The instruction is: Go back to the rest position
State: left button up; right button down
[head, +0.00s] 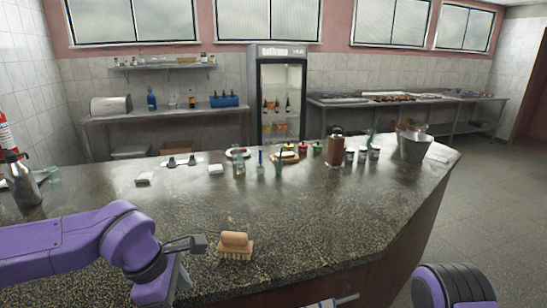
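My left arm comes in from the left over the counter (310,215). Its gripper (192,246) is at the counter's front, just left of a wooden scrub brush (236,240). One dark finger shows near the brush, with a visible gap between them. The rest of the gripper is cut off or hidden, so its opening is unclear. The brush lies bristles down on the counter. A purple and black part of my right arm shows at the bottom right; its gripper is out of frame.
Along the counter's back stand glasses (239,165), a brown dispenser (334,150), several small jars (362,154) and a metal bucket (412,145). A metal bottle (22,180) stands at the left. The middle of the counter is clear. Open floor (480,200) lies to the right.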

pick_arm(q)
jog(key=s+a+f+m+t+y+b, duration=0.15)
jog(key=a+f+y, duration=0.25)
jog(key=f, duration=0.7)
jog(key=w+a+f+m+t+y, duration=0.1)
jog(key=a+f+m+t+y, duration=0.3)
jog(key=f, duration=0.7)
jog(key=s+a+f+m+g+h+b, duration=0.1)
jog(key=s+a+f+m, duration=0.1)
jog(key=s+f, duration=0.5)
jog(key=s+a+f+m+g+h, duration=0.1)
jog(key=s+f+m, duration=0.4)
jog(key=s, duration=0.8)
notch_tip(320, 180, down, 3)
jog(key=shift+a+f+g+b, duration=0.1)
jog(key=shift+a+g+b, duration=0.25)
jog(key=shift+a+g, duration=0.4)
jog(key=shift+s, duration=0.15)
